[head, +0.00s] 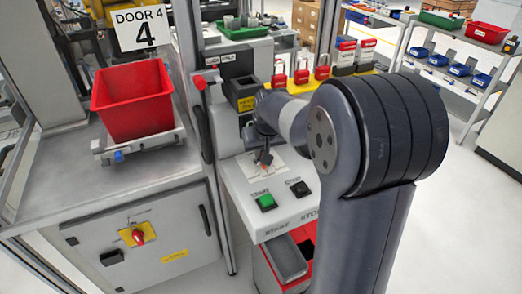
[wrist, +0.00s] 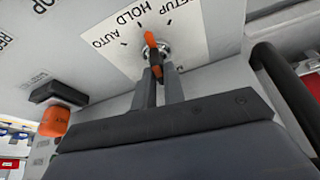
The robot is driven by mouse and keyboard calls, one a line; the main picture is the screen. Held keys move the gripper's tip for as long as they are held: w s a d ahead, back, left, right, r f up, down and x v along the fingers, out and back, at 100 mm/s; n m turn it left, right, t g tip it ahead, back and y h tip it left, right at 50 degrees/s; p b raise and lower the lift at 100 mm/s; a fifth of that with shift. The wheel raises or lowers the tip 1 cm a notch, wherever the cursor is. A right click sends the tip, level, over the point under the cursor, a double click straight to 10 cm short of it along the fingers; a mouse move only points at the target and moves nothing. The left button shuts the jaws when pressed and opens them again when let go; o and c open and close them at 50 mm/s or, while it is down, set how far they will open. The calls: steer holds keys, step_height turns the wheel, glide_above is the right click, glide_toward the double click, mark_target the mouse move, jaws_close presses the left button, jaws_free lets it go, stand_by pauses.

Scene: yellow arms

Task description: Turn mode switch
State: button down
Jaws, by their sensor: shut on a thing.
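The mode switch (wrist: 151,42) is an orange lever on a round metal boss in the wrist view. It stands on a white label plate (wrist: 108,62) reading AUTO, HOLD, SETUP and a partly hidden fourth word. In the head view the switch (head: 266,157) is a small orange spot on the sloped console, beside my gripper, which my arm partly hides.
A green START button (head: 266,202) and a black STOP button (head: 299,188) sit on the console in front of the switch. A black handle (wrist: 285,95) is close on the right in the wrist view. A red bin (head: 133,100) stands on the left bench.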

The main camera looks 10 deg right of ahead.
steer(key=n+y+b, duration=0.1)
steer(key=n, duration=0.1)
steer(key=n+y, duration=0.1)
steer(key=n, duration=0.2)
steer(key=shift+d+f+n+g+b, duration=0.1)
steer(key=shift+d+n+g+b, duration=0.1)
steer(key=shift+n+g+b, duration=0.15)
steer(key=n+g+y+b, duration=0.1)
steer(key=n, duration=0.3)
steer(key=shift+w+n, duration=0.15)
steer(key=shift+n, duration=0.2)
steer(key=shift+g, duration=0.25)
steer(key=c, duration=1.5)
jaws_free()
steer(key=v, duration=1.1)
steer(key=shift+d+b, duration=0.3)
